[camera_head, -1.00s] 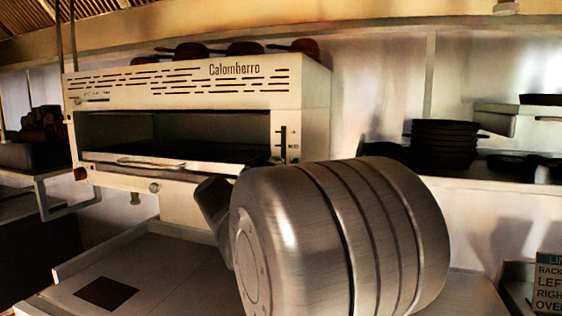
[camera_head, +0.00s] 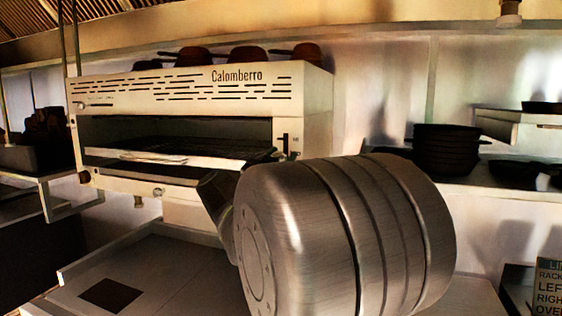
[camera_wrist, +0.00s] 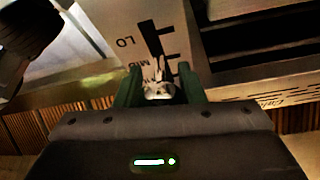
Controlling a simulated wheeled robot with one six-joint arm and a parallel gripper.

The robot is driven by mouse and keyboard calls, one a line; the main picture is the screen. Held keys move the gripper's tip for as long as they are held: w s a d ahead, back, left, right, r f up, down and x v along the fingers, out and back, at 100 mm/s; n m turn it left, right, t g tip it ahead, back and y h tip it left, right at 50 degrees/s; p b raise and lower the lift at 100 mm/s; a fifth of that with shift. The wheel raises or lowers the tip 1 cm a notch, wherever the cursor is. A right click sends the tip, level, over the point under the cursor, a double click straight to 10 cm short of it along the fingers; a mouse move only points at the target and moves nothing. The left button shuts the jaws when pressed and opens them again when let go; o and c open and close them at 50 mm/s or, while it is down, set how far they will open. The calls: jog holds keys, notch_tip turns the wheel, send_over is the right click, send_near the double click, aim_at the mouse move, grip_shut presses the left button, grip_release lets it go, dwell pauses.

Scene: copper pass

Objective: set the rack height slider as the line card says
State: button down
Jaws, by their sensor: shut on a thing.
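The broiler oven (camera_head: 310,110) marked Calomberro has a height slider slot (camera_head: 285,146) at the right of its opening. My gripper (camera_wrist: 158,88) is shut on a pale slider knob (camera_wrist: 158,91), just past the MID mark on the side away from LO. In the head view my arm hides the gripper.
The wire rack (camera_head: 150,156) lies inside the oven opening. Dark pans (camera_head: 247,54) stand on top of the oven. Stacked dark pans (camera_head: 445,150) sit on the right shelf (camera_head: 480,187).

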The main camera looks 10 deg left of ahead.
jog(key=shift+r, duration=0.4)
jog(key=c, duration=1)
grip_release()
jog(key=shift+o, duration=0.2)
jog(key=shift+f, duration=0.1)
jog(key=shift+s, duration=0.1)
jog(key=shift+s+a+f+b, duration=0.15)
jog(key=shift+s+f+b, duration=0.1)
jog(key=shift+b, duration=0.05)
jog(key=b+v, duration=0.3)
jog(key=v, duration=1)
jog(key=shift+r, duration=0.15)
